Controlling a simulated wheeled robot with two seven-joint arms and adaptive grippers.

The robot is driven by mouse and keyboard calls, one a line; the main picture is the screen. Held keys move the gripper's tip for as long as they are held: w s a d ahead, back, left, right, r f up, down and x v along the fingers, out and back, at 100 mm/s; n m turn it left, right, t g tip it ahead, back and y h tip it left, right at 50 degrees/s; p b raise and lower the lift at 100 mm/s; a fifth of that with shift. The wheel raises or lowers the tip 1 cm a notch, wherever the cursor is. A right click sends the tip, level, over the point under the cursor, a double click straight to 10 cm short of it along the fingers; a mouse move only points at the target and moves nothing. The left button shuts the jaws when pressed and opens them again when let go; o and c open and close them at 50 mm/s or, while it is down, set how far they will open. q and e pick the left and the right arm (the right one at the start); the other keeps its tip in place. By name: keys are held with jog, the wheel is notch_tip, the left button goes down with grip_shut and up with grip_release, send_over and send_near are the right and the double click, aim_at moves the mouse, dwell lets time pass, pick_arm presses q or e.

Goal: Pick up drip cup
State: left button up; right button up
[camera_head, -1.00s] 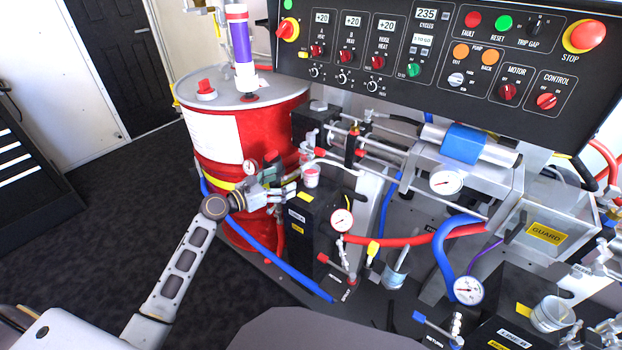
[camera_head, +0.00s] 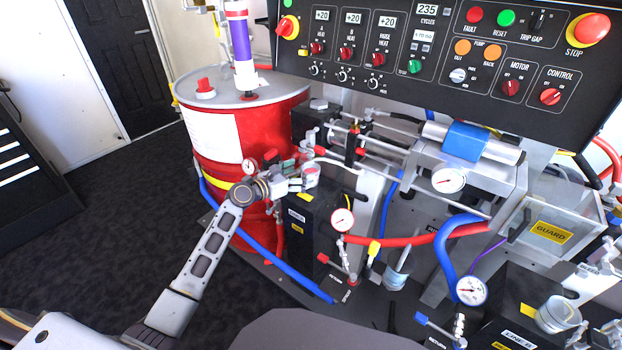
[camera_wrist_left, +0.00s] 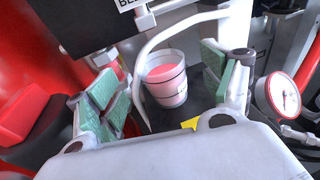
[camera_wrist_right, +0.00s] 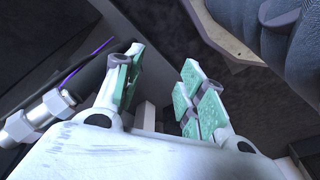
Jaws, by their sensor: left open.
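The drip cup is a small clear cup with pink-red contents and dark bands. It shows in the left wrist view (camera_wrist_left: 167,84) between the green-padded fingers of my open left gripper (camera_wrist_left: 160,88), with a gap on each side. In the head view the cup (camera_head: 311,176) stands on the black block beside the red drum, partly hidden by my left gripper (camera_head: 298,176), which reaches it from the left. My right gripper (camera_wrist_right: 162,75) shows only in the right wrist view, open and with nothing between its pads.
The red drum (camera_head: 262,140) stands close to the left gripper. A gauge (camera_head: 342,220) and a red hose (camera_head: 395,241) lie right of the cup. A pale curved tube (camera_wrist_left: 145,58) passes close behind the cup.

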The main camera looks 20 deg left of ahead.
aim_at(317, 166)
jog(key=shift+r, duration=0.1)
pick_arm(q)
jog(key=shift+w+d, duration=0.1)
jog(key=shift+w, duration=0.05)
pick_arm(e)
jog(key=shift+w, duration=0.1)
pick_arm(q)
jog(key=shift+w+d, duration=0.25)
jog(key=shift+w, duration=0.15)
jog(key=shift+b+x, duration=0.7)
jog(key=shift+x, duration=0.4)
jog(key=shift+w+d+f, duration=0.1)
jog(key=shift+w+d, duration=0.05)
jog(key=shift+w, duration=0.1)
jog(key=shift+w+d, duration=0.3)
jog(key=shift+w, duration=0.2)
pick_arm(e)
jog(key=shift+w+a+r, duration=0.1)
jog(key=shift+a+r, duration=0.05)
jog(key=shift+r, duration=0.45)
jog(key=shift+a+r, duration=0.15)
jog(key=shift+r, duration=0.4)
jog(key=shift+w, duration=0.15)
pick_arm(q)
jog(key=shift+c, duration=0.4)
